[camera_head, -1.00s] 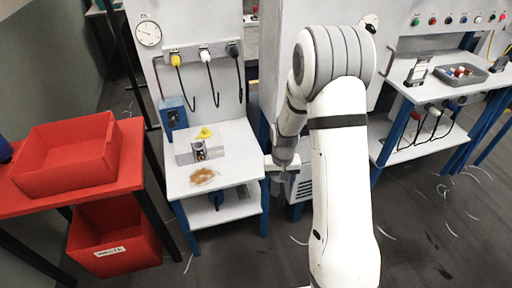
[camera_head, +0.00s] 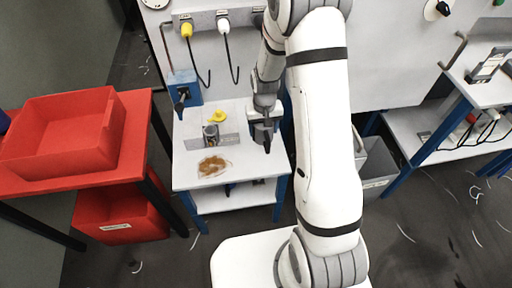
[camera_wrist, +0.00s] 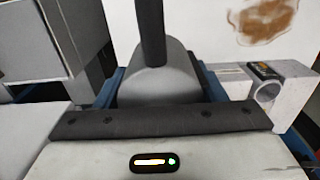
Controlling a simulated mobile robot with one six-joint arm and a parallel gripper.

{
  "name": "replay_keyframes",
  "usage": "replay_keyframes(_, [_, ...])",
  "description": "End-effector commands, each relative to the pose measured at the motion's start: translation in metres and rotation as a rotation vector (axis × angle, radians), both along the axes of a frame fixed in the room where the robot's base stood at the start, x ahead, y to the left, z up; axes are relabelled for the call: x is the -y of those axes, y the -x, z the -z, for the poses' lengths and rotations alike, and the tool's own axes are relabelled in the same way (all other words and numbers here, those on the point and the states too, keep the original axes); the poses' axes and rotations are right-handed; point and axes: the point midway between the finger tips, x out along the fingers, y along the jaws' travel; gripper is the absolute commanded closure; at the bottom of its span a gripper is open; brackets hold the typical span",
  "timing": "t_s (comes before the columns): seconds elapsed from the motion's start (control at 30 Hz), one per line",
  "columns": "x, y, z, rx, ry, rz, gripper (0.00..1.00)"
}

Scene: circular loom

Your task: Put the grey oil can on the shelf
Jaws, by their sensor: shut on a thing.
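The grey oil can (camera_wrist: 158,88) is between my blue gripper fingers in the wrist view, with its dark spout reaching up the picture. My gripper (camera_wrist: 162,76) is shut on it. In the head view my gripper (camera_head: 262,122) is at the right part of the small white bench (camera_head: 240,168), partly hidden by my arm. The can is small and dark there, so I cannot tell whether it touches the bench top. The bench has a lower white shelf (camera_head: 235,197), seen under the top.
A metal cup (camera_head: 210,134) in a pale block and a yellow item (camera_head: 218,115) stand on the bench behind a brown stain (camera_head: 213,167). A blue box (camera_head: 184,90) is at its back left. A red bin (camera_head: 62,135) stands left, a grey bin (camera_head: 376,165) right.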

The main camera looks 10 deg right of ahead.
Motion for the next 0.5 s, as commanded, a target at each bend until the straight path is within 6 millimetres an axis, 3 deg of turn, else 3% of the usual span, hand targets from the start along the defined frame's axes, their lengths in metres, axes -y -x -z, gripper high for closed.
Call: replay_keyframes(0.5, [-0.0028,0.0011,0.0043,0.004,0.0,-0.004,0.69])
